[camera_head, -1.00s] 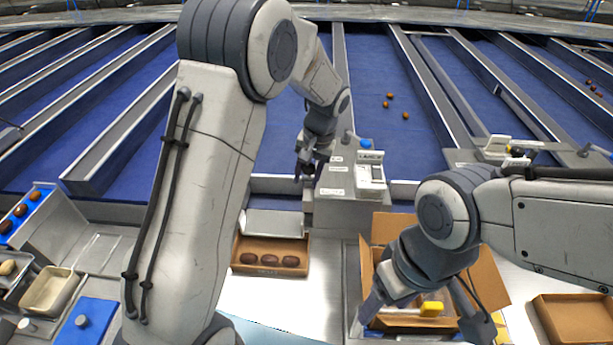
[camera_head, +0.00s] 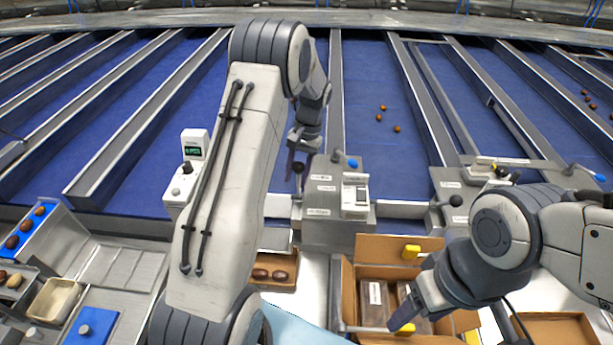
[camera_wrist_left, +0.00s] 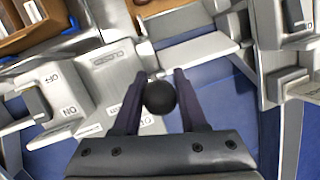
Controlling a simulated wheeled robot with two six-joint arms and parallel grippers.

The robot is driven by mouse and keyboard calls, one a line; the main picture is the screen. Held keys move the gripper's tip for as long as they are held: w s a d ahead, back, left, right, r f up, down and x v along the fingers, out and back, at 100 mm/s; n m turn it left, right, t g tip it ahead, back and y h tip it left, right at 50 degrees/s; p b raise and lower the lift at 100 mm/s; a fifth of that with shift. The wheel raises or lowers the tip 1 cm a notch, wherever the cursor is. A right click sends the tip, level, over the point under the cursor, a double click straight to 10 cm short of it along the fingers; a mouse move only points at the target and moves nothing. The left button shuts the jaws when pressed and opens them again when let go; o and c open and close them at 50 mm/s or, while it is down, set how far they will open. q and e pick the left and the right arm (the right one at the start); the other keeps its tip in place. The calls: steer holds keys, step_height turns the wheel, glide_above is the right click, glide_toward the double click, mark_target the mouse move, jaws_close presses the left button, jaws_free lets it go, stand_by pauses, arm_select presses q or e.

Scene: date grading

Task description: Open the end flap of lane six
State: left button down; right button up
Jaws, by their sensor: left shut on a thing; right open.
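My left gripper (camera_head: 297,155) is at the black ball knob (camera_head: 298,167) on the left side of a grey control box (camera_head: 330,225) at the lane ends. In the left wrist view, my left gripper (camera_wrist_left: 155,100) has its fingers on either side of the black knob (camera_wrist_left: 161,97) and is shut on it. A pale grey plate (camera_wrist_left: 195,52), perhaps the lane's end flap, lies beyond the knob; its exact angle is unclear.
A carton (camera_head: 345,290) with packs and yellow-tipped parts stands below the control box. A smaller tray of dates (camera_head: 275,287) is partly hidden by my left arm. A second control box (camera_head: 455,185) stands to the right. Several dates lie on the blue lane (camera_head: 370,85).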

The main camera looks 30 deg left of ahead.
arm_select(q)
steer(key=shift+w+a+r, duration=0.1)
steer(key=shift+w+a, duration=0.2)
steer(key=shift+w, duration=0.2)
steer(key=shift+w+a+r, duration=0.1)
steer(key=shift+w+a, duration=0.15)
steer(key=shift+w, duration=0.2)
arm_select(e)
steer(key=shift+w+d+r, duration=0.1)
steer(key=shift+w+r, duration=0.15)
steer(key=shift+w, duration=0.1)
arm_select(q)
steer(key=shift+c, duration=2.3)
jaws_free()
steer(key=shift+d+f, duration=0.1)
